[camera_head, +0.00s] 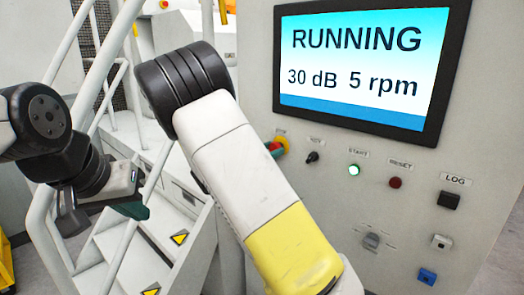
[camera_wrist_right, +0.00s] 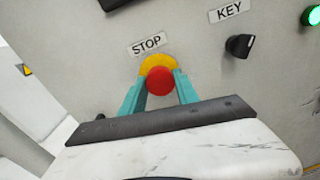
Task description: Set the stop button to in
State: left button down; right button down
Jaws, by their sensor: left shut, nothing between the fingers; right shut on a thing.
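The stop button (camera_wrist_right: 160,81) is a red mushroom head on a yellow ring, under the STOP label on the grey panel. In the head view the stop button (camera_head: 274,146) shows only in part, beside my right arm. My right gripper (camera_wrist_right: 161,88) has its teal fingers on both sides of the red head and is shut on it. Whether the button is in or out I cannot tell. My left gripper (camera_head: 136,211) is shut and empty, in front of the white stairs, away from the panel.
The screen (camera_head: 363,65) reads RUNNING, 30 dB, 5 rpm. Beside the stop button are the key switch (camera_head: 312,158), the lit green start button (camera_head: 354,170) and the red reset button (camera_head: 395,183). White stairs and railings (camera_head: 85,130) stand at left.

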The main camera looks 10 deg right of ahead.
jog(key=shift+w+d, duration=0.35)
jog(key=shift+d, duration=0.15)
jog(key=c, duration=0.9)
grip_release()
jog(key=v, duration=0.7)
jog(key=shift+s+a, duration=0.2)
jog(key=shift+a, duration=0.1)
